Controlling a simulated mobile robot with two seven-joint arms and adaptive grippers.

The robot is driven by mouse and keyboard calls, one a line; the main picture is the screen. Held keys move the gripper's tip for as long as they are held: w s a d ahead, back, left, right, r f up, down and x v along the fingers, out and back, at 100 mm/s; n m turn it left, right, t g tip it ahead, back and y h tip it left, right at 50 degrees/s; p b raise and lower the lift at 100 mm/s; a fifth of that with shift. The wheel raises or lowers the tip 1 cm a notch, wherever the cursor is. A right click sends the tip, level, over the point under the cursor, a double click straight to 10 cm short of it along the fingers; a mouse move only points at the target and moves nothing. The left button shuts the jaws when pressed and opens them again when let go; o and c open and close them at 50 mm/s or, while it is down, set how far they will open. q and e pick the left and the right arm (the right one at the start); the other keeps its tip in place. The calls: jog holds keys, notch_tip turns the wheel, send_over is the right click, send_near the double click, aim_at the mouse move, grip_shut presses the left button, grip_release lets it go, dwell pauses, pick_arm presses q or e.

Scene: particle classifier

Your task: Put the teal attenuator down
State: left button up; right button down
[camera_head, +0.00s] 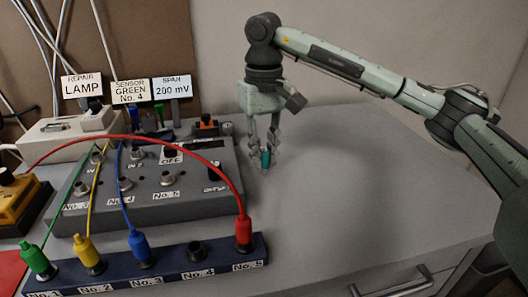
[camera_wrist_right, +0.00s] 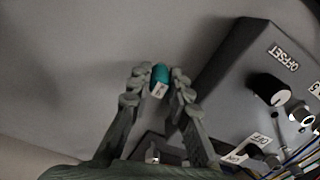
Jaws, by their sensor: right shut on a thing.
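The teal attenuator (camera_head: 265,159) is a small teal cylinder, held upright or nearly so between the fingertips of my right gripper (camera_head: 263,161). In the right wrist view the attenuator (camera_wrist_right: 159,76) shows a teal body with a small white label, and the fingertips of the right gripper (camera_wrist_right: 160,84) close on it from both sides. It is beside the right end of the grey control box (camera_head: 150,205), over bare grey table (camera_head: 330,190). I cannot tell whether its lower end touches the table. My left gripper is not in view.
A dark blue socket strip (camera_head: 170,272) lies in front, with green, yellow, blue and red plugs and cables. Signs reading LAMP (camera_head: 83,87), SENSOR GREEN No. 4 (camera_head: 131,92) and 200 mV (camera_head: 171,88) stand behind the box. The table right of the box is clear.

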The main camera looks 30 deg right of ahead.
jog(key=shift+f, duration=0.15)
jog(key=c, duration=1.4)
grip_release()
